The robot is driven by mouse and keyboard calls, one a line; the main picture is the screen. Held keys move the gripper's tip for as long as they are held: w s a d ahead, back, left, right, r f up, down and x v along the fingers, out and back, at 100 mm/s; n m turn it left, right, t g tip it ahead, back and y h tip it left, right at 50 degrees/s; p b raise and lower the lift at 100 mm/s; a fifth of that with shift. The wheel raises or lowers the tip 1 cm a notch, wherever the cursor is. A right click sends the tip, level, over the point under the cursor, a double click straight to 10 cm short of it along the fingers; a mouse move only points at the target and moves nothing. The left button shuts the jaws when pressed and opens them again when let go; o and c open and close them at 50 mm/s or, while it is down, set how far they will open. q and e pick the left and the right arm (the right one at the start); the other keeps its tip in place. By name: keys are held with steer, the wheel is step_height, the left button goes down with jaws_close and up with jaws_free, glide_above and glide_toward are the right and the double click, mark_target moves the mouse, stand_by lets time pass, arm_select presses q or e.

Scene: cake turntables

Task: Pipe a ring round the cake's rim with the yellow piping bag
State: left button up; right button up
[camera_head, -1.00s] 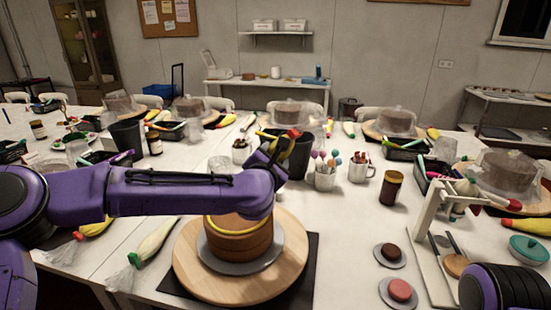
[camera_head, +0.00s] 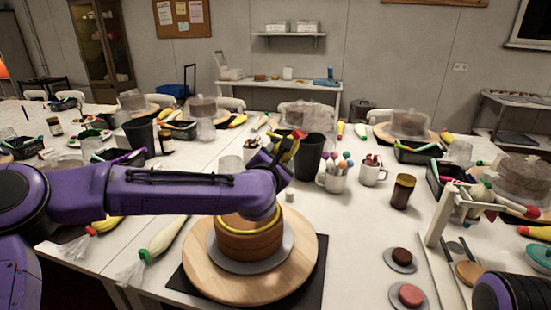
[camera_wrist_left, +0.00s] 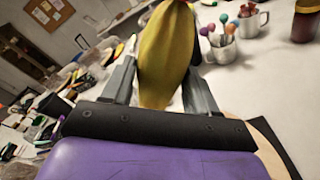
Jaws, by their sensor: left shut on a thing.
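The brown cake (camera_head: 250,243) stands on a grey disc (camera_head: 268,264) on a round wooden turntable (camera_head: 215,270). A yellow line runs along the visible front of the cake's rim; my left forearm hides the back of the top. My left gripper (camera_head: 280,152) is beyond the cake, slightly right of it. It is shut on the yellow piping bag (camera_wrist_left: 165,60), which fills the space between the fingers in the left wrist view. The bag's nozzle is not clear in either view. My right arm shows only at the bottom right; its gripper is out of view.
A black cup (camera_head: 310,157), a mug of colored sticks (camera_head: 333,182) and a brown jar (camera_head: 402,191) stand behind and right of the turntable. A green-tipped white bag (camera_head: 165,238) lies to its left. A white stand (camera_head: 440,212) is at right.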

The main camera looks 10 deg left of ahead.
arm_select(q)
steer(key=shift+r, duration=0.1)
step_height(320, 180, up, 5)
steer(key=p, duration=0.4)
stand_by(0.3)
stand_by(2.6)
